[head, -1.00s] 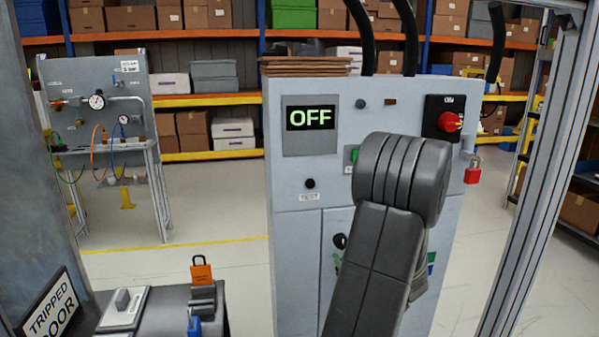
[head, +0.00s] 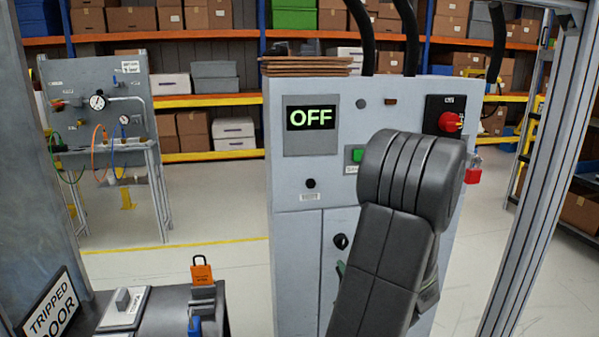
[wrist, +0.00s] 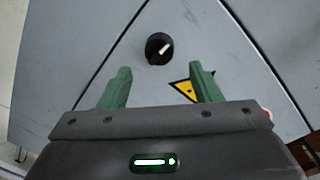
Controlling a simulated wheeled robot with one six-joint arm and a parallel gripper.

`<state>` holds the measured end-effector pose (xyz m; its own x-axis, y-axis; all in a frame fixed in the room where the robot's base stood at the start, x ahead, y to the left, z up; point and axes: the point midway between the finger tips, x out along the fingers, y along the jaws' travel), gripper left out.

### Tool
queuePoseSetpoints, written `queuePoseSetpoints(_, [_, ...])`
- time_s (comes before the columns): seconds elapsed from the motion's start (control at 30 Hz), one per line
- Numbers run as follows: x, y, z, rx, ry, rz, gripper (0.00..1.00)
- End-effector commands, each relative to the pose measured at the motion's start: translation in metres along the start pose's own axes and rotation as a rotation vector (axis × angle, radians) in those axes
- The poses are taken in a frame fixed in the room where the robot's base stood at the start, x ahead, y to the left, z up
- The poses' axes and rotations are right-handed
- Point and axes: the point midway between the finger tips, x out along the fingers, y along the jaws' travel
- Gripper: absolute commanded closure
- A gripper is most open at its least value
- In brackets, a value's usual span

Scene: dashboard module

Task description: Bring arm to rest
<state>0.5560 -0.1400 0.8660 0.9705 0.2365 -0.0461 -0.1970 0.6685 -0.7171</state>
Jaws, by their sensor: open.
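My arm (head: 400,225) rises in front of the grey cabinet (head: 320,190) in the head view and hides part of its right side. My gripper (wrist: 163,76) shows in the wrist view with its two green fingers apart and nothing between them. It faces the cabinet's lower doors, near a black knob (wrist: 159,47) and a yellow warning triangle (wrist: 184,89). In the head view the gripper is mostly hidden behind my arm. The cabinet's display (head: 310,118) reads OFF.
A red rotary switch (head: 450,122) and a red padlock (head: 473,170) are at the cabinet's right. A green button (head: 357,155) sits left of my arm. A metal frame post (head: 530,170) stands at right. A dark bench (head: 165,310) is at lower left.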

Motion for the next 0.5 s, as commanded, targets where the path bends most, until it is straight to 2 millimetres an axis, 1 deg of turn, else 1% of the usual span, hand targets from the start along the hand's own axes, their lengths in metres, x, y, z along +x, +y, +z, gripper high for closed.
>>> queuePoseSetpoints(0.03, [-0.011,-0.001,-0.001,0.000,0.003,-0.004,0.43])
queuePoseSetpoints(0.2, [-0.044,0.000,-0.001,0.001,0.003,-0.003,0.43])
queuePoseSetpoints(0.5, [-0.089,0.000,0.000,0.000,0.002,-0.003,0.43])
